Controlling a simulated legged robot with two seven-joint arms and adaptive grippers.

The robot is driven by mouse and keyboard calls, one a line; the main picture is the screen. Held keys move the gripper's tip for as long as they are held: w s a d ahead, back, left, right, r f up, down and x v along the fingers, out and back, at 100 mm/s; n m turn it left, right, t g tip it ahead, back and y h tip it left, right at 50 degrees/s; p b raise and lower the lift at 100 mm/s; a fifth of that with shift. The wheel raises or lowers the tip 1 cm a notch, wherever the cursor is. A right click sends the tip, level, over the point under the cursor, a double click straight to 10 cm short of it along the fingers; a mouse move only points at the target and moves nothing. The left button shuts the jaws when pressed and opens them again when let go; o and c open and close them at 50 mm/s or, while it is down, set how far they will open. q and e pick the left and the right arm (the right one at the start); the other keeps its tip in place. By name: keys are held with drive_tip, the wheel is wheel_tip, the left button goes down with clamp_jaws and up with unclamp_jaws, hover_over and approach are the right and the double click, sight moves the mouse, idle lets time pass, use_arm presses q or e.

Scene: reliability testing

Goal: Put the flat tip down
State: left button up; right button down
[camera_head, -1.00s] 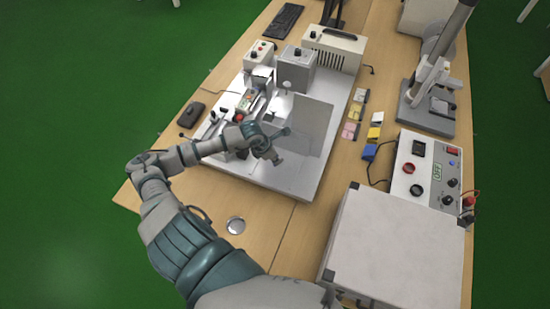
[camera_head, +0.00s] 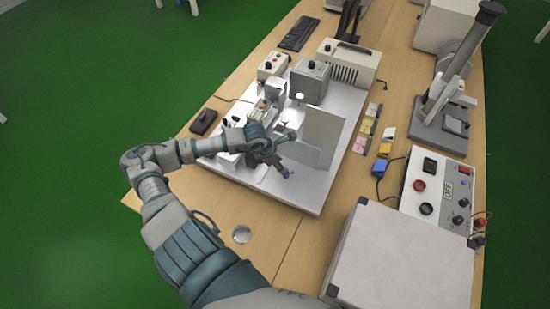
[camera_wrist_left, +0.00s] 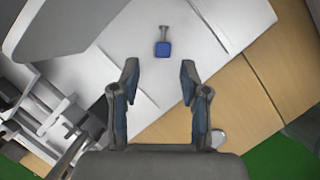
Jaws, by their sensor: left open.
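A small tip with a blue block end and a grey shank, which looks like the flat tip (camera_wrist_left: 163,48), lies on the white base plate (camera_wrist_left: 205,75) in the left wrist view. A small blue spot by the fingers in the head view (camera_head: 288,175) appears to be the same piece. My left gripper (camera_wrist_left: 159,80) is open and empty, with the tip beyond its fingertips and roughly in line with the gap. In the head view my left gripper (camera_head: 281,168) is over the front part of the plate. My right gripper is not in view.

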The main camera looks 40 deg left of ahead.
use_arm(q)
drive_tip(key=d+v, duration=0.1)
drive_tip(key=v, duration=0.5)
drive_tip(key=shift+a+p, duration=0.3)
drive_tip(key=shift+p, duration=0.1)
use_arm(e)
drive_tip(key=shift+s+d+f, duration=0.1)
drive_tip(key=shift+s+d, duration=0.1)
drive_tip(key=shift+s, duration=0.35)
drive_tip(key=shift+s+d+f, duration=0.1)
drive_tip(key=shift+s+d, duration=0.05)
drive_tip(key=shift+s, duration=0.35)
use_arm(q)
drive_tip(key=shift+a+r, duration=0.1)
drive_tip(key=shift+r, duration=0.05)
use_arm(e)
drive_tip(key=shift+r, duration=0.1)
use_arm(q)
drive_tip(key=shift+s, duration=0.1)
